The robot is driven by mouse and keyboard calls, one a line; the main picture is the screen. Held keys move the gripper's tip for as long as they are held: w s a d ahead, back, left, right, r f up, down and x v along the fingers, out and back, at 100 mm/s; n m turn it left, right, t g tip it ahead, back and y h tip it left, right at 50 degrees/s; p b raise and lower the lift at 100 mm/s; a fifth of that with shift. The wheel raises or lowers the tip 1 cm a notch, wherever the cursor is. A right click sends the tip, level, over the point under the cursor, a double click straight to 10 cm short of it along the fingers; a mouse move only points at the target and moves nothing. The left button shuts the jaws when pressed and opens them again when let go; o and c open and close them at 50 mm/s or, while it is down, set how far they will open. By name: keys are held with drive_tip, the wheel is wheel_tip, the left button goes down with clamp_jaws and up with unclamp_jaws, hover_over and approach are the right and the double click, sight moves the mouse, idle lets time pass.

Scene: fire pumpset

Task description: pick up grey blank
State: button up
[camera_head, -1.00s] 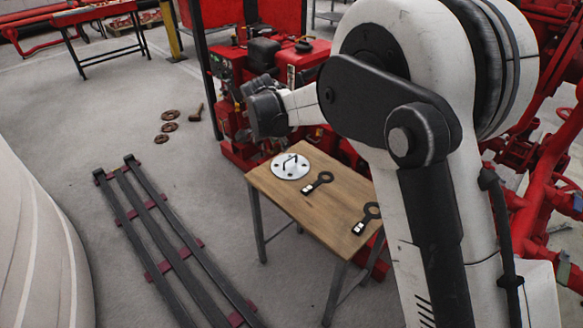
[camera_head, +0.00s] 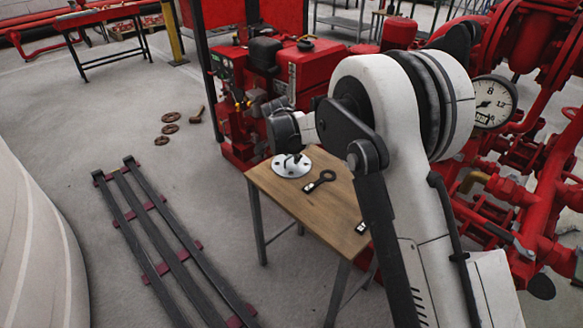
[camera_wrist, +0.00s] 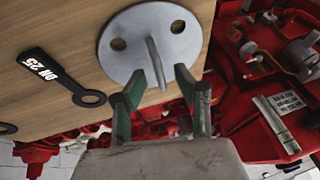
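The grey blank (camera_head: 285,168) is a round flat disc with holes and an upright bar handle, lying on the wooden table (camera_head: 318,218). My gripper (camera_wrist: 158,76) is open, with green-sided fingers. The lower end of the handle appears between the fingertips, with space on both sides; I cannot tell whether they touch it. In the head view my wrist is above the disc, and the fingers are hard to make out.
A black ring-ended tag marked 25 (camera_wrist: 62,77) lies beside the blank; another tag (camera_head: 362,227) is partly hidden by my arm. A red engine (camera_head: 290,75) stands behind the table. Red pipework (camera_head: 545,190) is at the right. Dark rails (camera_head: 170,245) lie on the floor at left.

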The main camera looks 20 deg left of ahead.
drive_tip(key=shift+x, duration=0.75)
drive_tip(key=shift+a+r, duration=0.1)
clamp_jaws()
